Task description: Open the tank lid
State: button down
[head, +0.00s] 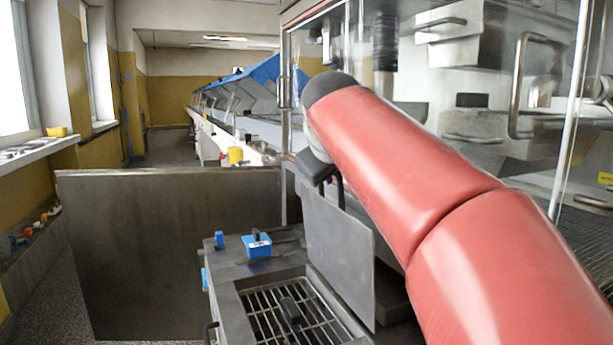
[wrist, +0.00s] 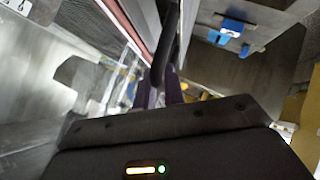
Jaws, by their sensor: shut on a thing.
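The tank (head: 222,290) is a grey metal box at the lower middle of the head view. Its lid (head: 340,258) is a flat grey plate that stands steeply raised along the tank's right side, so the opening shows. A metal grate (head: 265,318) lies inside the opening. My gripper (head: 340,183) is at the lid's upper edge, partly hidden by my red arm. In the wrist view, my gripper (wrist: 167,88) is shut on a dark bar, the lid handle (wrist: 170,38). The contact itself is small and blurred.
A blue box (head: 257,246) sits on the tank's far rim. A black object (head: 290,311) lies on the grate. A metal panel (head: 165,255) stands behind and left. A glazed machine (head: 480,110) fills the right side. Floor is open at far left.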

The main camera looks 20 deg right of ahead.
jog(key=shift+d, duration=1.8)
jog(key=c, duration=1.5)
grip_release()
jog(key=v, duration=0.8)
jog(key=shift+f, duration=0.1)
